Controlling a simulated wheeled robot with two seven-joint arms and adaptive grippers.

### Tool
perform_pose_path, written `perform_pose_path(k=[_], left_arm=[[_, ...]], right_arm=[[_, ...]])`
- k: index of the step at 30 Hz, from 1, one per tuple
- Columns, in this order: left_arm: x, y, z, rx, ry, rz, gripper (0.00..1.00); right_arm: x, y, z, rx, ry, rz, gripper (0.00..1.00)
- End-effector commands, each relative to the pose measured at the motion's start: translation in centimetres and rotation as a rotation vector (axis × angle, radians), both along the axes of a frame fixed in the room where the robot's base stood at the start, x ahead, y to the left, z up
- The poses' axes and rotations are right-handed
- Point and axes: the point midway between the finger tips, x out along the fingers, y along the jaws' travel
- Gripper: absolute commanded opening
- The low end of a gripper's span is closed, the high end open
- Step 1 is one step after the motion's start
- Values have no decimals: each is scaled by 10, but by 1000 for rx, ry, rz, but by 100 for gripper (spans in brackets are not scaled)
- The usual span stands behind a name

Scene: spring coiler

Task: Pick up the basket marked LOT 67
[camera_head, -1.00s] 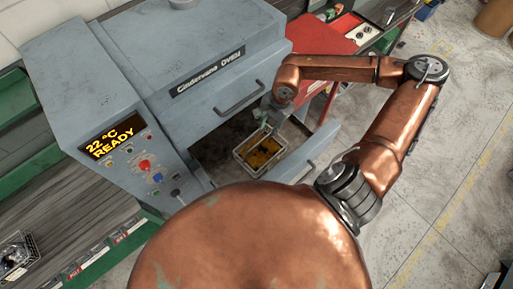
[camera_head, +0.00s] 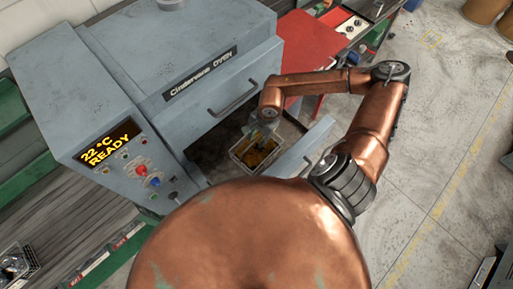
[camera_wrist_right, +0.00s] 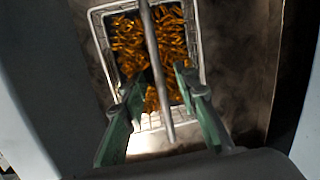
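A pale wire basket (camera_head: 234,158) full of golden coiled springs sits in the open lower part of the grey oven (camera_head: 205,50). I cannot read any lot mark on it. In the right wrist view the basket (camera_wrist_right: 98,32) lies below my gripper, its grey bar handle (camera_wrist_right: 152,40) crossing the middle. My right gripper (camera_head: 262,137) is at the basket. In the wrist view its green fingers (camera_wrist_right: 158,88) are apart, one on each side of the handle, with gaps showing. My left gripper is not in view.
The oven's pulled-out front panel (camera_head: 306,148) stands close to the right of the basket. A control panel (camera_head: 108,143) reads 22 °C READY. Another wire basket (camera_head: 18,264) is at the lower left. A red surface (camera_head: 312,48) lies behind my right arm. Floor at the right is open.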

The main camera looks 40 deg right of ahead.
Motion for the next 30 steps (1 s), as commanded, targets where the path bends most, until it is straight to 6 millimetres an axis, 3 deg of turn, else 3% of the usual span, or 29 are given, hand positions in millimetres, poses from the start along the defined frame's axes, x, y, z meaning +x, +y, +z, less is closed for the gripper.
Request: perform_pose_path(k=[6,18,30], left_arm=[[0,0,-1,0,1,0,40],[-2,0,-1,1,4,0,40],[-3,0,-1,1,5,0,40]], right_arm=[[1,0,-1,-1,-1,1,27],[1,0,0,-1,-1,1,0],[1,0,0,-1,-1,1,0]])
